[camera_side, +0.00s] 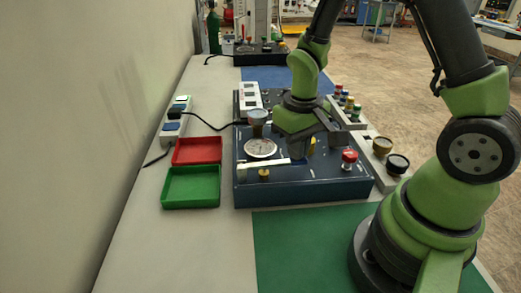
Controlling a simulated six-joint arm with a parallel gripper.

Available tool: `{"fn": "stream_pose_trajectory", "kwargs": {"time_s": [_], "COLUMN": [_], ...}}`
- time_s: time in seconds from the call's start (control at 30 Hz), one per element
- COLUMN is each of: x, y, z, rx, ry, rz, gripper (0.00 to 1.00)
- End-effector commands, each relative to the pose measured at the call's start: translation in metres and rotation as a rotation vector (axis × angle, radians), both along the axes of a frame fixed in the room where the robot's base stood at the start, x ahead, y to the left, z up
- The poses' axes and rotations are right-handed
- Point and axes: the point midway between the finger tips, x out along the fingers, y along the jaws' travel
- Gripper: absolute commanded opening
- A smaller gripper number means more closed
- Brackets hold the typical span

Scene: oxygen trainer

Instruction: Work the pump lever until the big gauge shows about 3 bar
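The dark blue trainer box (300,190) stands on the bench in the middle of the side view. The big round gauge (260,148) with a white face lies on its top left; its needle is too small to read. A pale bar (264,163) lies just in front of the gauge; I cannot tell whether it is the pump lever. My gripper (312,146) points down over the box, right of the gauge. A yellow part (312,141) shows beside its fingers. I cannot tell whether the fingers touch or hold anything, and they hide part of the panel.
A smaller gauge (257,116) stands behind the big one. A red knob (349,156) is at the box's right. Red (197,151) and green (191,187) trays and a power strip (176,119) lie left. Jars with black (398,162) and brown lids stand right. The green mat is clear.

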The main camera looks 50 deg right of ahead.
Motion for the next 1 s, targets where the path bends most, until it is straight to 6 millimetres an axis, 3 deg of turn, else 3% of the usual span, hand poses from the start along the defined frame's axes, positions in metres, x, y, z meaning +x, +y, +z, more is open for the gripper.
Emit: {"fn": "stream_pose_trajectory", "kwargs": {"time_s": [0.3,0.47,1.0], "x": [0.000,0.000,0.001], "y": [0.000,0.000,0.000], "z": [-0.017,-0.016,0.021], "rx": [0.001,0.000,-0.001], "ry": [0.002,-0.001,-0.002], "rz": [-0.002,-0.001,0.000], "gripper": [0.00,0.00,0.00]}}
